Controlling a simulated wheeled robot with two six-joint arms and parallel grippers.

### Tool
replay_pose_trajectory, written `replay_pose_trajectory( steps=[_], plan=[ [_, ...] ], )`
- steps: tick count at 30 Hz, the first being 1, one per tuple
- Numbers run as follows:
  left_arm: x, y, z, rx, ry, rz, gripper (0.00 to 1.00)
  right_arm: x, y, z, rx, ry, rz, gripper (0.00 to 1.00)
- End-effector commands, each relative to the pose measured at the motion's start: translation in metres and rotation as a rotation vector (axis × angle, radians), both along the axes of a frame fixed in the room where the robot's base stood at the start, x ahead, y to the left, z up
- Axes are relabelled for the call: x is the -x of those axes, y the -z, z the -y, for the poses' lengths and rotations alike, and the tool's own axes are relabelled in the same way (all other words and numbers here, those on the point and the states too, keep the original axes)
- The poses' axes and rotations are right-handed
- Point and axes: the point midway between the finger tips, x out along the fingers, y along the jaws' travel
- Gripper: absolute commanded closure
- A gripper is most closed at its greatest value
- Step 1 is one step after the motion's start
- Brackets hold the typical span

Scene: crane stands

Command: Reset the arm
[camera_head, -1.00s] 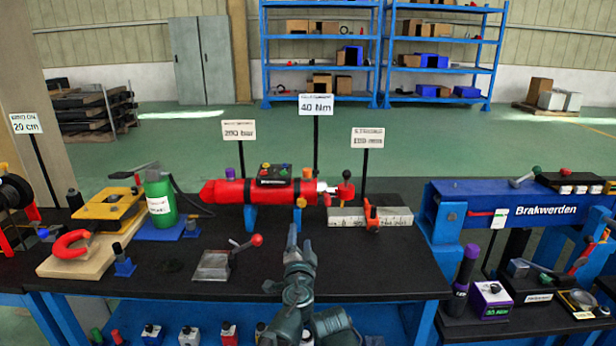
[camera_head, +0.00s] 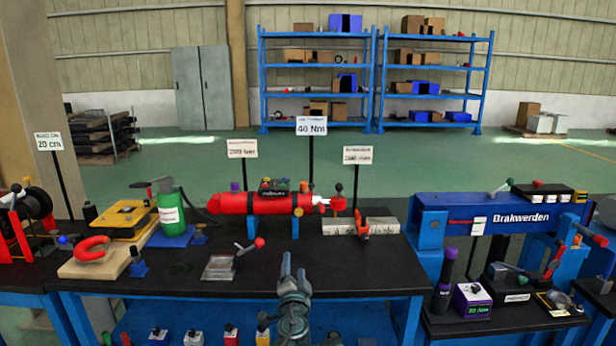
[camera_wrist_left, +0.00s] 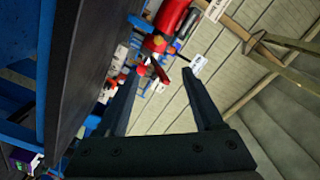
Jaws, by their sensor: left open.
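My left gripper (camera_head: 293,268) shows at the bottom middle of the head view, in front of the black workbench (camera_head: 350,272), pointing up and away. In the left wrist view its two dark fingers (camera_wrist_left: 165,95) stand wide apart with nothing between them. Beyond them the red cylinder (camera_wrist_left: 172,14) of the bench shows, apart from the fingers. My right gripper is not in view.
A blue Brakwerden beam (camera_head: 480,212) stands at right. Blue shelves (camera_head: 318,95) stand far behind.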

Motion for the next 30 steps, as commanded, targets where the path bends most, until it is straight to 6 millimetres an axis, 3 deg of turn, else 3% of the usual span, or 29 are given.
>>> replay_pose_trajectory(
  steps=[11,17,20,24,27,30],
  plan=[
    [0.005,0.021,-0.058,0.109,-0.180,-0.082,0.31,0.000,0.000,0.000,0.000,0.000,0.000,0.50],
    [0.019,0.051,-0.107,0.213,-0.347,-0.196,0.31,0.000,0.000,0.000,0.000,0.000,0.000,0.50],
    [0.034,0.075,-0.134,0.282,-0.449,-0.289,0.31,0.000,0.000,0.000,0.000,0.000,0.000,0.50],
    [0.072,0.124,-0.169,0.413,-0.613,-0.505,0.31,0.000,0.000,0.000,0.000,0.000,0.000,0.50],
    [0.106,0.160,-0.178,0.510,-0.697,-0.694,0.31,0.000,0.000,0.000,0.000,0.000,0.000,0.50],
    [0.133,0.183,-0.176,0.583,-0.734,-0.849,0.31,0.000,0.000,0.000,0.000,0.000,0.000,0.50]
  ],
)
